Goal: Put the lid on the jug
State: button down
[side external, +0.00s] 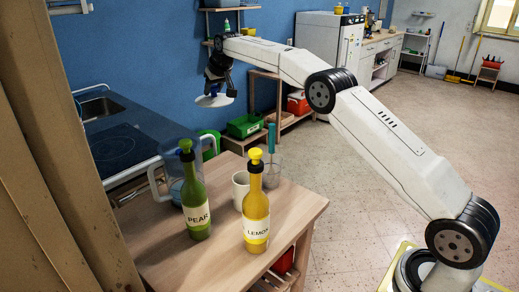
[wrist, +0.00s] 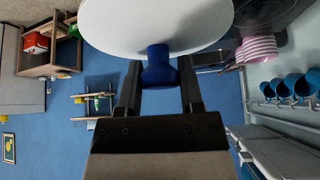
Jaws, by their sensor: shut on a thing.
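The lid (wrist: 158,22) is a round white disc with a blue knob (wrist: 158,68). My gripper (wrist: 158,85) is shut on the knob in the wrist view. In the side view the lid (side external: 214,100) hangs below my gripper (side external: 215,86), in the air above and behind the table. The jug (side external: 160,178) is clear with a grey handle and stands on the wooden table at the back left. The green PEAR bottle stands in front of it and hides part of it. The lid is well above the jug and apart from it.
The green PEAR bottle (side external: 193,195) and yellow LEMON bottle (side external: 256,208) stand tall at the table's front. A white mug (side external: 240,188) and a teal-handled whisk (side external: 272,150) are behind them. The table's right front (side external: 300,212) is bare. A counter with a hob (side external: 122,146) lies behind left.

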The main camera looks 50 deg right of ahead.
jog(key=a, duration=1.6)
jog(key=f, duration=0.3)
jog(key=d+f, duration=0.1)
jog(key=f, duration=0.1)
jog(key=shift+f, duration=0.2)
jog(key=shift+f, duration=1.7)
jog(key=shift+f, duration=0.2)
dwell(0.5)
grip_release()
dwell(0.3)
jog(key=shift+r, duration=0.15)
